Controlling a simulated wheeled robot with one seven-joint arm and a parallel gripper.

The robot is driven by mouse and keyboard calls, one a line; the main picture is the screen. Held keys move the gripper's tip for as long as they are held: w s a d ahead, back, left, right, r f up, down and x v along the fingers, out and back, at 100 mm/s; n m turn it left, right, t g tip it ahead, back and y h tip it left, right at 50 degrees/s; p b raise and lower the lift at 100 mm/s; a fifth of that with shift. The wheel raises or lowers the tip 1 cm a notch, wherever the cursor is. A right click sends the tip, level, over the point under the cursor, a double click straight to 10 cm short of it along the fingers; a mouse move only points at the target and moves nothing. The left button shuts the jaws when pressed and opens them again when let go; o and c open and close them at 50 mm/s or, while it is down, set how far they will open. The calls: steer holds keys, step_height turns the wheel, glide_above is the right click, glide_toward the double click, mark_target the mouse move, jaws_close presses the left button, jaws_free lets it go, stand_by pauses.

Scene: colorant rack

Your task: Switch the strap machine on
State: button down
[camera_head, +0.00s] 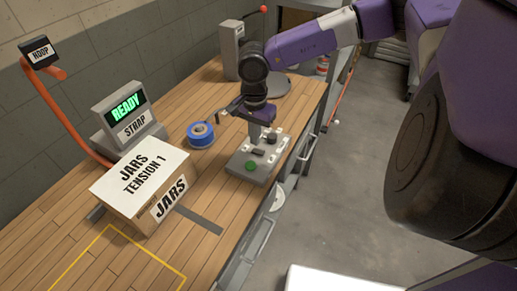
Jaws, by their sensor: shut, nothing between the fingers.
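The strap machine (126,122) stands at the back left of the wooden bench, with a label "STRAP" and a screen lit green with "READY". My gripper (257,122) is shut and empty, pointing down over the far end of the control box. I cannot tell whether its tips touch the box, and they partly hide its far end.
A carton (122,200) marked "JARS TENSION 1" stands in front of the machine. A roll of blue tape (200,134) lies left of my gripper. An orange arm (62,112) with a "HOOP" sign rises at left. A grey device (232,50) stands behind. Yellow lines mark bare bench in front.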

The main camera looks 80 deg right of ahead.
mark_target(255, 150)
step_height(255, 150, up, 4)
steer(key=shift+r+p, duration=0.1)
steer(key=shift+p, duration=0.8)
